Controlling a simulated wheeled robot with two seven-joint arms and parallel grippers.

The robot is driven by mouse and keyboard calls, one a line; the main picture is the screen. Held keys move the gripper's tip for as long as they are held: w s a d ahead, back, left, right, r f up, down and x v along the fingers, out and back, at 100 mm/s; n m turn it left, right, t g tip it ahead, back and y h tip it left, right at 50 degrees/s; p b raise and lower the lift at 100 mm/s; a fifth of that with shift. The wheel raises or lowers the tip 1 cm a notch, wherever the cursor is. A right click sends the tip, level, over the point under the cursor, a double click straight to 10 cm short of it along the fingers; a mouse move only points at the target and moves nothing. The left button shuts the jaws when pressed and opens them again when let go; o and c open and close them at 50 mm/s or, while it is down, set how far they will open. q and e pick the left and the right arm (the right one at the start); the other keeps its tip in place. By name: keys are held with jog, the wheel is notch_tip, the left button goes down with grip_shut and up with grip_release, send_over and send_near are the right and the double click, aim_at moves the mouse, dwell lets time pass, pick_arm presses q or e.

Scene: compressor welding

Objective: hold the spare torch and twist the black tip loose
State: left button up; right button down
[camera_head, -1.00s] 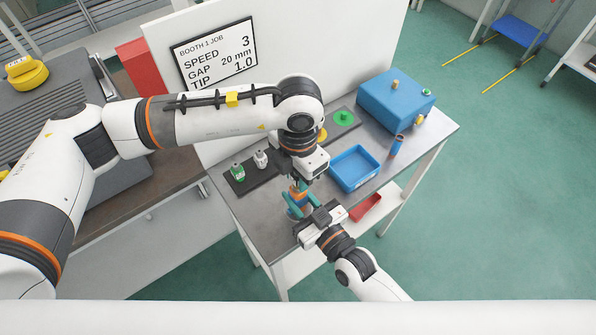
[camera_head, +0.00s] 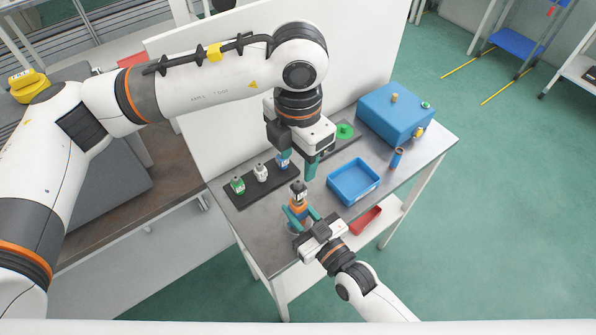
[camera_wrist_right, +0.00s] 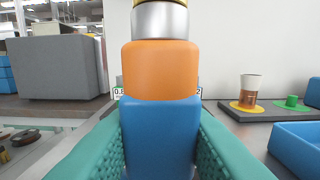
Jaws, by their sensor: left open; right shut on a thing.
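The spare torch (camera_head: 297,207) stands upright, with a blue body, an orange collar and a dark tip (camera_head: 298,189) with a white mark on top. My right gripper (camera_head: 299,216) is shut on the torch from the front, its teal fingers on either side of the blue body (camera_wrist_right: 160,135). The right wrist view shows a silver part and a gold band above the orange; the top is cut off. My left gripper (camera_head: 301,163) is open and empty, apart from the torch, above and behind it. One of its fingers is partly hidden.
A black rack (camera_head: 246,197) behind holds green-, white- and blue-marked tips. A blue tray (camera_head: 353,181) lies to the right. A blue box (camera_head: 395,110) and a small brown-topped blue cylinder (camera_head: 397,158) stand farther right. The table's front left is clear.

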pick_arm(q)
jog(key=shift+r, duration=1)
pick_arm(e)
jog(key=c, duration=1)
grip_release()
